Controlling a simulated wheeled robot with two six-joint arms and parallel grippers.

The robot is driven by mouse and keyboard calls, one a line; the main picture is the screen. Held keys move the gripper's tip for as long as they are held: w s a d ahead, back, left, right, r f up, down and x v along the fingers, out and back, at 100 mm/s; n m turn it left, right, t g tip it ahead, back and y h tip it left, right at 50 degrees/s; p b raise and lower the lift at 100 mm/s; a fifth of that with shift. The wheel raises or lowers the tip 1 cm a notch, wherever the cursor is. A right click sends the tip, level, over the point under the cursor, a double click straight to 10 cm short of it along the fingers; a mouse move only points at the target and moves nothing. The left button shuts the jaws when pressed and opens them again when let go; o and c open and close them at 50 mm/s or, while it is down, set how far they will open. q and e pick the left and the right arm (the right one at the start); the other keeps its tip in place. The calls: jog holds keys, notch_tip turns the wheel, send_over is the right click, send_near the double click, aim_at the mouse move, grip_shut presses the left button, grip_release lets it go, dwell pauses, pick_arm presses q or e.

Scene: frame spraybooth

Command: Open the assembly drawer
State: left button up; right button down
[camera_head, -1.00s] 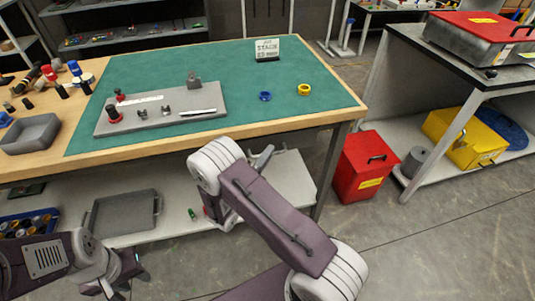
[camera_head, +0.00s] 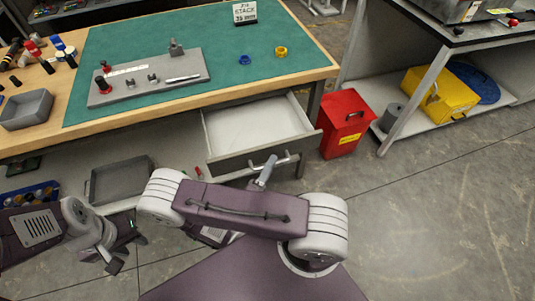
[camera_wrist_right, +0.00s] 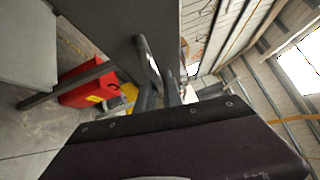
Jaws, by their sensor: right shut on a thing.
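The assembly drawer (camera_head: 258,125) stands pulled out from under the workbench, at the right end of its front. Its pale inside looks empty, and its grey front (camera_head: 235,163) faces me with a bar handle (camera_head: 284,161). My right gripper (camera_head: 266,168) is shut on the handle, partly hidden behind my own wrist. In the right wrist view the handle (camera_wrist_right: 147,52) lies between the fingers, against the dark drawer front (camera_wrist_right: 112,18). My left gripper (camera_head: 128,251) hangs low at the left, away from the drawer, its fingers apart and empty.
The workbench (camera_head: 310,76) has a green mat with a grey fixture plate (camera_head: 150,84), a blue ring and a yellow ring. A red bin (camera_head: 345,122) stands on the floor right of the drawer. A grey tray (camera_head: 121,180) sits on the lower shelf. Floor at right is clear.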

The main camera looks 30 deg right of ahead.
pick_arm(q)
jog(key=shift+s+a+r, duration=0.1)
jog(key=shift+s+r, duration=0.05)
jog(key=shift+s, duration=0.2)
pick_arm(e)
jog(key=shift+s+a, duration=0.2)
jog(key=shift+s, duration=0.55)
jog(key=c, duration=1.8)
grip_release()
jog(key=shift+o, duration=0.2)
